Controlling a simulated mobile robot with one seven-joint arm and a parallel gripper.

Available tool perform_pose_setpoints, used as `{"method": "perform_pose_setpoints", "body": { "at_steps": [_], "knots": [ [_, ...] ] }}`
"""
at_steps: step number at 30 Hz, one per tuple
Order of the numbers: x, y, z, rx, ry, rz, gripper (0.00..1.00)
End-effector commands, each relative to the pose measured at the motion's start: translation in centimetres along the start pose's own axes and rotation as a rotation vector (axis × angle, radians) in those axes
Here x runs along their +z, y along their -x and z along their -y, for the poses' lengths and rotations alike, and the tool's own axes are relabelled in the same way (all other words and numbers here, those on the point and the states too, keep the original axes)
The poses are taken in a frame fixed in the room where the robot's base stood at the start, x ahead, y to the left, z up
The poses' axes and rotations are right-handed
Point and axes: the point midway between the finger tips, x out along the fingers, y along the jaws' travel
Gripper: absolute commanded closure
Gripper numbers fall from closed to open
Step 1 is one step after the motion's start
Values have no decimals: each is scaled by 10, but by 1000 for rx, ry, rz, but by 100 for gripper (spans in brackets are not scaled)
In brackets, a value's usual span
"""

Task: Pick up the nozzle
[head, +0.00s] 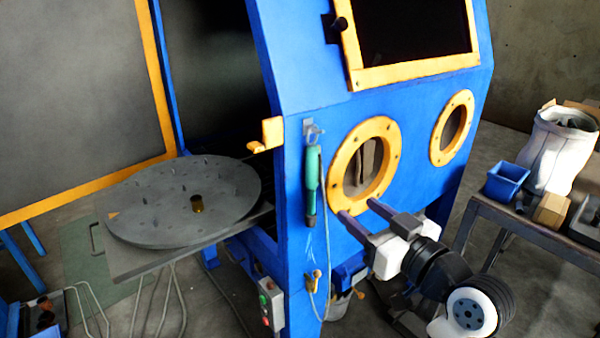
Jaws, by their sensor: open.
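A green-handled, hose-fed tool (312,180), which looks like the nozzle, hangs upright from a metal bracket on the front left post of the blue cabinet. A thin hose runs down from it. My gripper (359,208) is open and empty, with its two dark fingers pointing up and left toward the cabinet front. It is below the left round porthole, to the right of the green tool and apart from it.
The blue cabinet (400,115) has two yellow-ringed portholes and an open door at left. The round turntable (140,215) sticks out of it. A control box (271,303) is low on the front. At right, a table (520,225) holds a blue bin (507,183) and a white sack (560,150).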

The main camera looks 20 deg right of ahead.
Motion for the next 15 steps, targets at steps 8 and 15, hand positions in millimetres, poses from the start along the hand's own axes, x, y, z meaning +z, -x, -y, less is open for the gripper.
{"method": "perform_pose_setpoints", "body": {
  "at_steps": [8,15],
  "knots": [
    [-2,-51,2,-6,-2,2,49],
    [0,-81,1,-2,0,0,49]
  ]
}}
